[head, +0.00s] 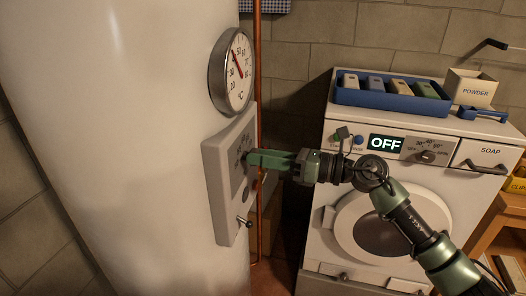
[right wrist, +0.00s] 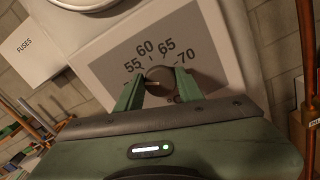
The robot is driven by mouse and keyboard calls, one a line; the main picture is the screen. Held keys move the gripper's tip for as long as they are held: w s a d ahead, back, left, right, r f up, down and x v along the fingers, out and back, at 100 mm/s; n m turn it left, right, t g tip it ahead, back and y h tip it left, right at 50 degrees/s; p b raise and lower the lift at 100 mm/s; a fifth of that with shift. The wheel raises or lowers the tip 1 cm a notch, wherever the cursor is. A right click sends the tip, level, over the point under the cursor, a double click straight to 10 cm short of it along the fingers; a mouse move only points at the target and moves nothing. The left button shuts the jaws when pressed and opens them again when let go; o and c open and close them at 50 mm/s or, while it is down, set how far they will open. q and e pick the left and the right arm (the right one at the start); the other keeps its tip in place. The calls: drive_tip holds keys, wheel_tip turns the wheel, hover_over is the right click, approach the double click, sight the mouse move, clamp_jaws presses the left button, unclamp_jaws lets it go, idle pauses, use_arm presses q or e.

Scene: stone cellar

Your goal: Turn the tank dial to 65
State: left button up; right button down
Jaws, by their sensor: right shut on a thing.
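The tank dial (right wrist: 158,76) is a dark round knob on a grey panel (right wrist: 110,72) with printed numbers 55, 60, 65 and 70 around it. A small pale mark shows at its lower left, but I cannot tell which number it points to. My right gripper (right wrist: 147,88) has its green fingers on either side of the knob and is shut on it. In the head view the right gripper (head: 249,157) reaches from the right to the control box (head: 217,185) on the white tank (head: 130,120) and hides the knob. My left gripper is not in view.
A round thermometer (head: 238,72) with a red needle sits above the control box, and a small lever (head: 243,222) below. A copper pipe (head: 257,60) runs behind. A washer (head: 335,200) reading OFF stands right, carrying a blue tray (head: 385,100) and powder box (head: 474,91).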

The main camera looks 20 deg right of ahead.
drive_tip(key=shift+w+d+f+m+p, duration=0.1)
drive_tip(key=shift+m+p, duration=3.75)
drive_tip(key=shift+m, duration=1.05)
drive_tip(key=shift+f+m+p, duration=0.1)
drive_tip(key=shift+m+p, duration=3.7)
drive_tip(key=shift+m, duration=1.1)
drive_tip(key=c, duration=0.9)
unclamp_jaws()
drive_tip(key=shift+f, duration=0.1)
